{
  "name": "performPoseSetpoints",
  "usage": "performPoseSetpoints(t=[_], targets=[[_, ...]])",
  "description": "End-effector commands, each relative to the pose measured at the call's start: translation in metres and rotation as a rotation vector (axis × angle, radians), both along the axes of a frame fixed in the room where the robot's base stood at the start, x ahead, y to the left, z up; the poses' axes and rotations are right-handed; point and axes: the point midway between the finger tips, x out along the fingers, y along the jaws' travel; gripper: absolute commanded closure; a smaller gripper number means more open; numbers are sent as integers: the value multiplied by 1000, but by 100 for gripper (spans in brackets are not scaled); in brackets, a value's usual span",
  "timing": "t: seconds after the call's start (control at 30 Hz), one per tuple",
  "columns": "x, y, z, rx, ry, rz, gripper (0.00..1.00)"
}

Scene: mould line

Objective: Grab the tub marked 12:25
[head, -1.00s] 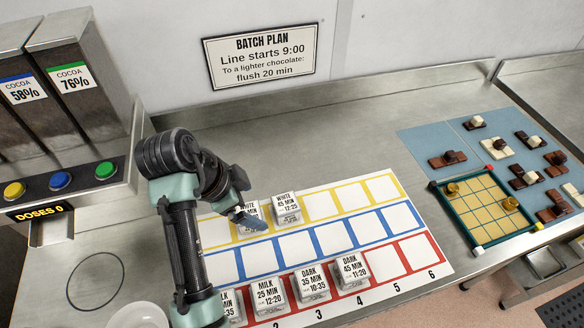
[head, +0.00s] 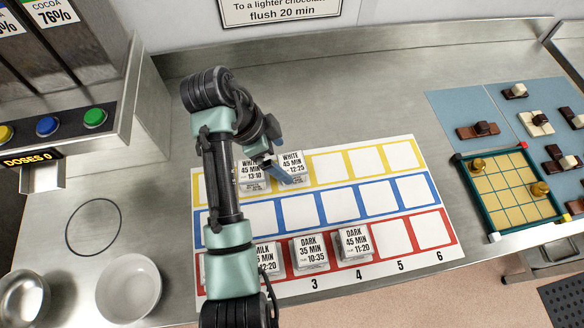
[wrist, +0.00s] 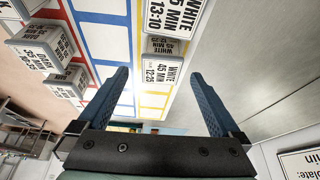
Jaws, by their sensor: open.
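The tub marked 12:25 (head: 293,162) has a white label reading WHITE 45 MIN and stands in the yellow row of the plan mat. It also shows in the wrist view (wrist: 161,73), between and beyond my fingertips. In the wrist view my two blue fingers (wrist: 159,80) are spread wide. I cannot tell whether a finger touches the tub. My arm hides part of the mat's left side.
A similar tub marked 13:10 (head: 250,170) stands close to the left; its label also shows in the wrist view (wrist: 172,14). Several tubs, including DARK 11:20 (head: 354,241), stand in the red row. The mat (head: 330,166) is free to the right. A green-edged grid tray (head: 497,235) lies farther right.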

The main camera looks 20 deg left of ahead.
Motion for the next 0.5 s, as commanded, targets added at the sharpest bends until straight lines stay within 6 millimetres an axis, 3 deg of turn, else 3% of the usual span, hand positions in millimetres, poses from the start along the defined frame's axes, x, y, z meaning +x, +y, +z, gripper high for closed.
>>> performPoseSetpoints(t=[0.33, 0.5], targets=[[13, -18, -38, -2, 4, -1, 0], [16, -20, -47, 0, 1, 0, 0]])
